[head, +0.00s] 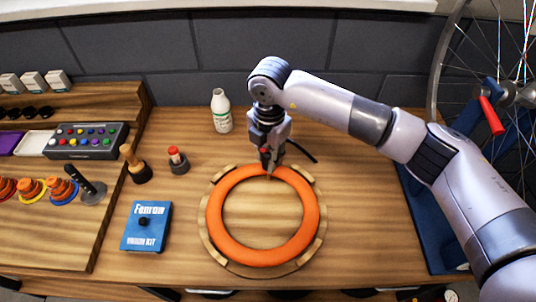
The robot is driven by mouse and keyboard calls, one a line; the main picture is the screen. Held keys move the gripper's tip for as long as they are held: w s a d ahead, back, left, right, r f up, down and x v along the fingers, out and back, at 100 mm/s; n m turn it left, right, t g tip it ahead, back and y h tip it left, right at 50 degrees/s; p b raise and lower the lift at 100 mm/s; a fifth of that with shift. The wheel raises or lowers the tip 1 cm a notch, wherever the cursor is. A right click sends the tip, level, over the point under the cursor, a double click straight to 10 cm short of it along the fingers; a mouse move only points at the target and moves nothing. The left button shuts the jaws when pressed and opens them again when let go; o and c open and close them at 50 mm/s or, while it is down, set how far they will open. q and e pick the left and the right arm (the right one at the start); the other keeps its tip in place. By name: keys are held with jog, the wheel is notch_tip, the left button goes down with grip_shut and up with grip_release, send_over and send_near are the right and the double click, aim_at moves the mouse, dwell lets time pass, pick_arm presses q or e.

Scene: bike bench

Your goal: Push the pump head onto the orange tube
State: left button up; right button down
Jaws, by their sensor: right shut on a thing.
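The orange tube (229,231) is a ring that lies flat in a round wooden holder (206,239) on the bench. My right gripper (269,166) points down at the far edge of the ring. It is shut on the pump head (265,151), a small dark piece with red on it that is mostly hidden by the fingers. A black hose (301,151) runs from there to the right. The pump head is right at the tube's top edge; I cannot tell whether it touches the valve. My left gripper is not in view.
A white bottle (221,112) stands behind the ring. A blue box (146,226), a red-topped pot (178,160) and a wooden-handled tool (134,163) are to the left. A wheel (489,60) on a blue stand is at the right. Bench to the ring's right is clear.

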jog(key=shift+f+b, duration=1.45)
jog(key=shift+f, duration=0.2)
jog(key=c, duration=1.2)
grip_release()
